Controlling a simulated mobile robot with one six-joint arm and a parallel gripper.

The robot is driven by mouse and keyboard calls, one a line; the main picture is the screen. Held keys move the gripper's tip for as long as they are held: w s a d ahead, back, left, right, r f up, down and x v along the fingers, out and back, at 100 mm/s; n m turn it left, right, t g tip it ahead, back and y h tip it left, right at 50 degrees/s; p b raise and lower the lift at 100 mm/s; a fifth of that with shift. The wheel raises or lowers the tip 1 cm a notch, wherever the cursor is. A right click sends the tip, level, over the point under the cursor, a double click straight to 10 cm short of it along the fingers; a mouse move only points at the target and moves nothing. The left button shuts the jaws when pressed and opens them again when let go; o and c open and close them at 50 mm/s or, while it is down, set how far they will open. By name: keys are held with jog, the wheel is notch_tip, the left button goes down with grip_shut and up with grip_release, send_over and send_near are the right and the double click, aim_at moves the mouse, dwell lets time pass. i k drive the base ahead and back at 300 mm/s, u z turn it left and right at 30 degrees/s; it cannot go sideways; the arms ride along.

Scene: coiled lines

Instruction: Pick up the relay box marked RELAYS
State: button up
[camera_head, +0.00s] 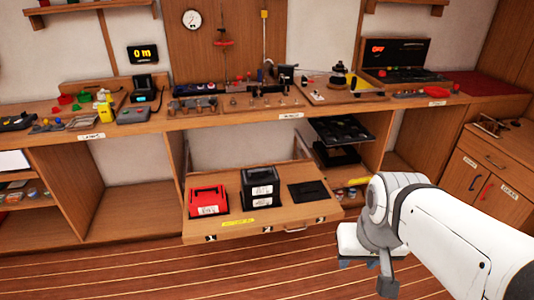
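An open wooden drawer (255,229) below the bench holds several boxes. A red box (208,201) with a dark handle and a white label sits at its left. A black box (260,177) with a handle sits in the middle, apparently stacked on another dark box (262,202), both with white labels. The labels are too small to read, so I cannot tell which box is marked RELAYS. My gripper (367,272) hangs low, right of and in front of the drawer, apart from all boxes. I cannot tell its finger opening.
A flat black piece (308,194) lies at the drawer's right. A black tray (342,130) sits under the bench behind it. The workbench (215,119) above carries many small tools and devices. The wooden floor (250,270) before the drawer is clear.

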aim_at(261, 181)
jog(key=u, duration=0.5)
jog(key=i, duration=1.95)
jog(key=z, duration=0.45)
jog(key=k, duration=0.95)
jog(key=z, duration=0.15)
jog(key=i, duration=0.95)
jog(key=u, duration=0.05)
